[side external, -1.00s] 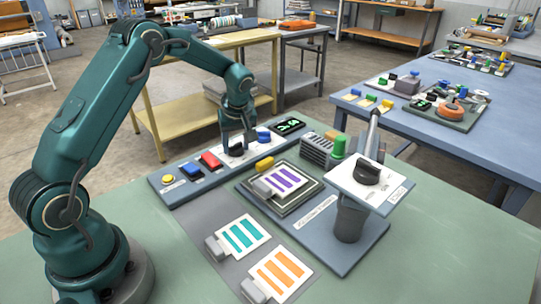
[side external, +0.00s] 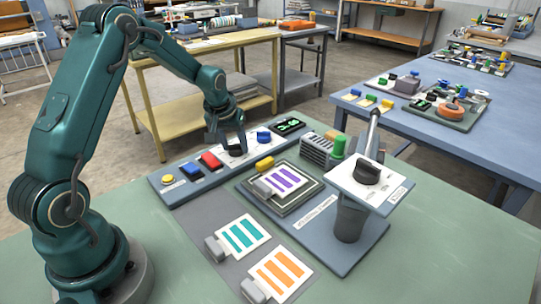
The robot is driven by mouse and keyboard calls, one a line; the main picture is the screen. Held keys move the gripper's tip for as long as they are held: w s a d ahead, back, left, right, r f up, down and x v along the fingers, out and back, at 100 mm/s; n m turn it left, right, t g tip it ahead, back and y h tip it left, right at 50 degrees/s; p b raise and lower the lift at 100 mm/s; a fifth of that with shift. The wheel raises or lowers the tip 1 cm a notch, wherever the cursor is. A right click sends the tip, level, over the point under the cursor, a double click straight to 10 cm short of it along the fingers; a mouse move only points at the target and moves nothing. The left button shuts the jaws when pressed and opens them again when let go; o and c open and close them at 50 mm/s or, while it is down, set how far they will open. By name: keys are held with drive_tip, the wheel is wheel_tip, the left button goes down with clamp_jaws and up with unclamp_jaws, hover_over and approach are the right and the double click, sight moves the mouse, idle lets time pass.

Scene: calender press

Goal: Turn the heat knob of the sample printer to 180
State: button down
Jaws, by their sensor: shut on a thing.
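The control strip (side external: 222,188) of the press holds a black knob (side external: 236,151) on a white plate. My gripper (side external: 232,148) is down at this knob from above and is shut on it. The fingers partly cover the knob, and its pointer and any scale cannot be read. A small display with green digits (side external: 288,126) stands at the right end of the strip; the digits are too small to read surely. I cannot read a label that tells whether this is the heat knob.
A blue knob (side external: 264,136) sits just right of my gripper, and red (side external: 210,161) and blue (side external: 191,170) switches sit left of it. A tilted white plate with another black knob (side external: 367,173) stands at right. Striped sample cards (side external: 242,236) lie in front.

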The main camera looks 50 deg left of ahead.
sight(235, 145)
drive_tip(key=shift+m, duration=0.7)
drive_tip(key=shift+c, duration=1.6)
unclamp_jaws()
drive_tip(key=shift+v, duration=2.6)
drive_tip(key=shift+s+a, duration=0.1)
drive_tip(key=shift+s, duration=0.05)
